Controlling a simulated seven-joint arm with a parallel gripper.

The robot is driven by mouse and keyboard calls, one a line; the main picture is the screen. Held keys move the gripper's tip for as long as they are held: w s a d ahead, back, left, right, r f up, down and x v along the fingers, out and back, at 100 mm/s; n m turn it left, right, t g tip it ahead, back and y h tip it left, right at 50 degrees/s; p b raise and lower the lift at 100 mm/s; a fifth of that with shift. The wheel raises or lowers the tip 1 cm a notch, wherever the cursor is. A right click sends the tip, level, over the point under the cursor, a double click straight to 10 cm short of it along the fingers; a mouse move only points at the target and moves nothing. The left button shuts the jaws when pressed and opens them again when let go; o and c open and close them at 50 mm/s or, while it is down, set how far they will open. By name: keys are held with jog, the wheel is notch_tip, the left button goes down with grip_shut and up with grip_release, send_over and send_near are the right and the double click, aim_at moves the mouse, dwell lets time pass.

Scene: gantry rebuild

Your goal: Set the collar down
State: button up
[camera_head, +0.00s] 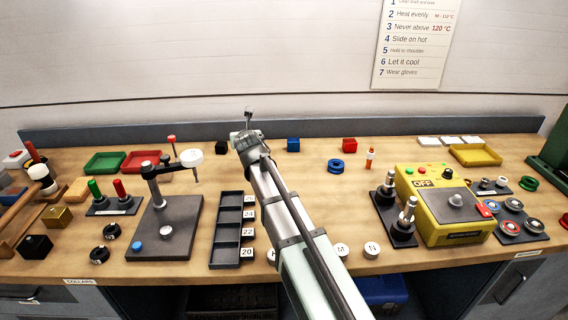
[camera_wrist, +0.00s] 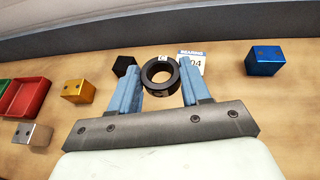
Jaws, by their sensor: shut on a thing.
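A black collar (camera_wrist: 160,75) sits between the two blue fingers of my gripper (camera_wrist: 161,88) in the wrist view. The gripper is shut on it, one finger on each side. Its round hole faces the camera. I cannot tell whether the collar touches the bench. In the head view my gripper (camera_head: 244,143) is over the back middle of the bench, and the collar is hidden there. Two other black collars, a rear one (camera_head: 111,231) and a front one (camera_head: 99,255), lie on the bench at left.
Just beyond the held collar are a bearing card (camera_wrist: 190,62) and a black block (camera_wrist: 124,66). A blue block (camera_wrist: 265,60) stands right, a brass block (camera_wrist: 78,90) and red tray (camera_wrist: 24,98) left. A slotted black rack (camera_head: 232,230) and yellow heater (camera_head: 440,205) stand nearer the front.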

jog(key=d+m+h, duration=0.2)
jog(key=d, duration=1.2)
jog(key=m+h, duration=0.1)
send_over(305, 173)
jog(key=shift+s+f, duration=0.1)
jog(key=shift+f, duration=4.8)
jog(key=shift+f, duration=0.1)
jog(key=o, duration=1.2)
jog(key=shift+s, duration=0.15)
jog(key=shift+v, duration=3.65)
